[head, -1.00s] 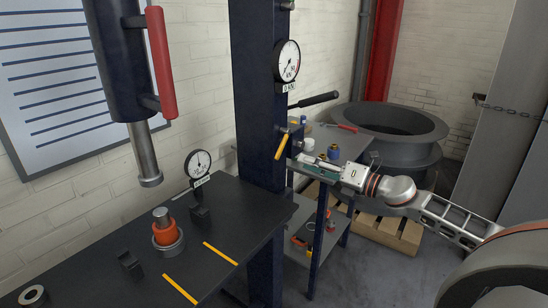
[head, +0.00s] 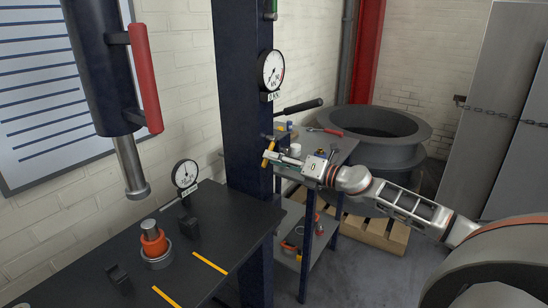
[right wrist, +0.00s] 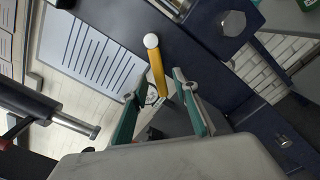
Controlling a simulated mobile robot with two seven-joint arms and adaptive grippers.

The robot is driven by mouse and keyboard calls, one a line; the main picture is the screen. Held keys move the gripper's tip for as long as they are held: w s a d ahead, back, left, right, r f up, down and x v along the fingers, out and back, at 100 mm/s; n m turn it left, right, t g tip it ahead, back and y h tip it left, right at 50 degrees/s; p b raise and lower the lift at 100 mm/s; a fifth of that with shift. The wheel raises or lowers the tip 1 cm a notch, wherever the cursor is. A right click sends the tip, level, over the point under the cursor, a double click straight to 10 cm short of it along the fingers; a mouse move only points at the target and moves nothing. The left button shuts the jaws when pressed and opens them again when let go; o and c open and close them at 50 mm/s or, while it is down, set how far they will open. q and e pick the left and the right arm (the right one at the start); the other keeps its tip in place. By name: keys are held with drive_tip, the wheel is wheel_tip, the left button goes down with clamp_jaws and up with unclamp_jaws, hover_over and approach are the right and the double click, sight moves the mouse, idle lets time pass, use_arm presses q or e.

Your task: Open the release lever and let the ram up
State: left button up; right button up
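The yellow release lever (head: 267,157) hangs at a slant on the side of the dark blue press column (head: 240,90). My right gripper (head: 270,156) is at the lever, its fingers pointing left. In the right wrist view the gripper (right wrist: 160,80) is open, and the lever (right wrist: 156,66) shows between the green-lined fingertips. I cannot tell whether a finger touches it. The steel ram (head: 130,168) sticks down from the dark press cylinder (head: 98,70), with a gap above the bench. My left gripper is out of view.
On the black bench (head: 215,215) stand an orange ring part (head: 153,242) and a dial gauge (head: 185,174). A pressure gauge (head: 271,70) and black-gripped handle (head: 299,107) are on the column. A shelf cart (head: 342,147) stands behind my right gripper.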

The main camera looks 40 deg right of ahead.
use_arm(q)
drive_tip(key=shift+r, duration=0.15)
use_arm(e)
drive_tip(key=shift+w+a, duration=0.15)
drive_tip(key=shift+w, duration=0.2)
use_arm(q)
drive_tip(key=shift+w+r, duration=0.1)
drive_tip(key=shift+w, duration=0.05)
use_arm(e)
clamp_jaws()
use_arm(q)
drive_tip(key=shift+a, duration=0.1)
